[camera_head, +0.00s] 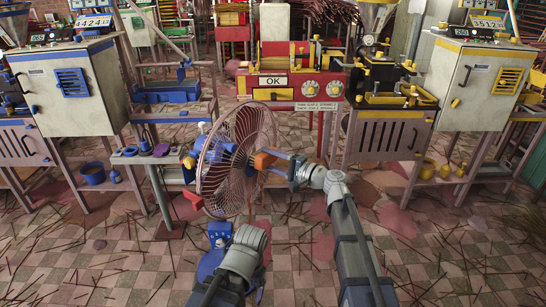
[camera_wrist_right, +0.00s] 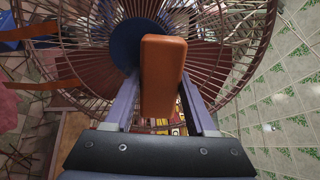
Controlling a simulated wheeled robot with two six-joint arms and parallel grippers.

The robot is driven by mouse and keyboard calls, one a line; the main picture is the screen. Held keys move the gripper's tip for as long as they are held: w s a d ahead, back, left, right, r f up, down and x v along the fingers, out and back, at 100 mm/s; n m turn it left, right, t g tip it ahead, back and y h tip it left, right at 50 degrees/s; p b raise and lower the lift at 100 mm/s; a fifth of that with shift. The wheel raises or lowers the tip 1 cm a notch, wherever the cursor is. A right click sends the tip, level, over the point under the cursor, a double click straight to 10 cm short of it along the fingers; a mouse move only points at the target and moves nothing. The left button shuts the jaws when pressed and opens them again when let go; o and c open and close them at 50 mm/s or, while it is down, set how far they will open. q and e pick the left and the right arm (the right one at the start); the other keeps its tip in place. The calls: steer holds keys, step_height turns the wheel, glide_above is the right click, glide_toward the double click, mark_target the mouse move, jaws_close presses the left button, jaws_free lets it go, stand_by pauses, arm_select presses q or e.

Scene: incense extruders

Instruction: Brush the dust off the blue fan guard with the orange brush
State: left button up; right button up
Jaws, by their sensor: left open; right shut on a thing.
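A standing fan has a round wire guard (camera_head: 232,150) with a blue hub; the wires look dull and rusty-brown. The guard and its blue hub disc (camera_wrist_right: 140,42) fill the upper part of the right wrist view. My right gripper (camera_head: 268,162) is shut on the orange brush (camera_wrist_right: 163,75), a block held upright between its fingers. The brush is at the guard's right side, close in front of the hub; I cannot tell whether it touches the wires. My left gripper (camera_head: 222,236) is low, below the guard, open, and partly hidden by its own wrist.
A cabinet with blue vents (camera_head: 72,82) stands left, and one with yellow vents (camera_head: 503,81) stands right. A red machine with an OK sign (camera_head: 272,81) is behind the fan. A small table (camera_head: 140,157) is left of the fan. Sticks litter the tiled floor.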

mark_target(262, 168)
steer(key=shift+s+a, duration=0.4)
steer(key=shift+s, duration=0.1)
steer(key=shift+s+a, duration=0.5)
steer(key=shift+s, duration=0.3)
steer(key=shift+s+a, duration=0.45)
steer(key=shift+s, duration=0.35)
steer(key=shift+d, duration=0.15)
steer(key=shift+v, duration=2.95)
steer(key=v, duration=0.3)
